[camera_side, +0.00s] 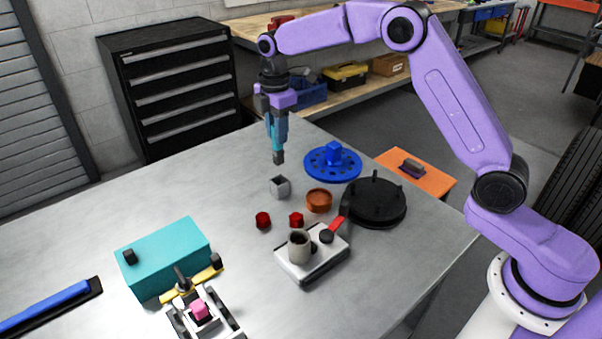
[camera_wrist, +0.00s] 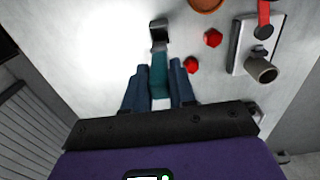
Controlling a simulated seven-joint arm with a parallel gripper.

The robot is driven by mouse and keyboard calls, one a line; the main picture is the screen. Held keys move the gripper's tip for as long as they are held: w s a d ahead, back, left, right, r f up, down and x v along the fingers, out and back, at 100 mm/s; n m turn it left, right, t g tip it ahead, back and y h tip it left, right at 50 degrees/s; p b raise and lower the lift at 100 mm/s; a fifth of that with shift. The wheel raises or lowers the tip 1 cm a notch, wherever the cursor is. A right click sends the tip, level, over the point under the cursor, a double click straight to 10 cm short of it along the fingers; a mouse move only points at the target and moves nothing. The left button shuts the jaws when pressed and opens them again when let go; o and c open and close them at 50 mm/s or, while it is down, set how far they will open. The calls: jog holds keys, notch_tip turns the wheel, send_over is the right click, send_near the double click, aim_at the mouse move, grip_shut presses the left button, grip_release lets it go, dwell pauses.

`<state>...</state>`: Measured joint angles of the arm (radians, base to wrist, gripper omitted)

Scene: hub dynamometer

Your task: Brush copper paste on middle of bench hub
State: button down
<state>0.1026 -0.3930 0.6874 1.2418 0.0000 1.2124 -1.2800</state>
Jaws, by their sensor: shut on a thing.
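My gripper (camera_side: 277,122) is shut on a brush (camera_side: 278,145) with a teal handle and a dark tip, pointing down above the table. The brush also shows between the blue fingers in the wrist view (camera_wrist: 159,72). An orange-brown dish (camera_side: 318,200), perhaps the paste pot, stands to the right of and below the brush in the side view; its contents are unclear. A black round hub (camera_side: 375,203) with upright studs lies at the right. A blue disc (camera_side: 333,164) with holes and a raised centre lies behind it. Which is the bench hub I cannot tell.
A small grey open block (camera_side: 280,187) stands below the brush. Two red nuts (camera_side: 263,220) lie nearby. A pale device (camera_side: 312,254) carries a cup and a red lever. A teal box (camera_side: 163,258) and a fixture (camera_side: 200,312) occupy the front left. The table's left middle is clear.

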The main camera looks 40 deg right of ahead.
jog(key=s+d+f+g, duration=0.2)
jog(key=s+d+g, duration=0.25)
jog(key=s, duration=0.25)
jog(key=shift+t, duration=0.25)
jog(key=shift+d+f, duration=0.2)
jog(key=shift+f, duration=1.15)
jog(key=shift+d+f, duration=0.2)
jog(key=shift+f, duration=1.15)
jog(key=shift+f, duration=0.65)
jog(key=shift+r, duration=0.1)
notch_tip(320, 180, up, 7)
dwell(0.7)
jog(key=shift+w, duration=0.1)
dwell(0.3)
